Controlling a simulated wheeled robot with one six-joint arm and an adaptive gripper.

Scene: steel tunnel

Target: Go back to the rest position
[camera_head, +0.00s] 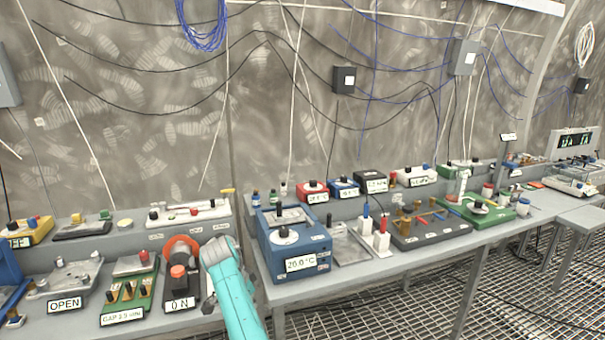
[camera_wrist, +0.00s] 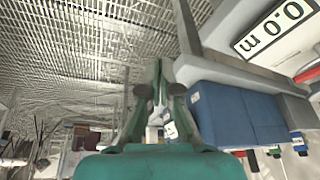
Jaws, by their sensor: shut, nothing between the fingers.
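My gripper (camera_wrist: 156,68) shows in the wrist view with its two dark green fingers shut and nothing held between them. In the head view my teal arm reaches up from the bottom edge to the bench, beside a device with a red ring and red knob (camera_head: 179,270) labelled "0 N". My gripper's fingers cannot be made out in the head view. The wrist view looks past the fingers at floor grating, with a blue box (camera_wrist: 240,115) to their right.
A blue device (camera_head: 293,262) reading 20.0 °C stands on the bench right of my arm. A green board (camera_head: 130,285) and a grey "OPEN" device (camera_head: 65,280) stand left.

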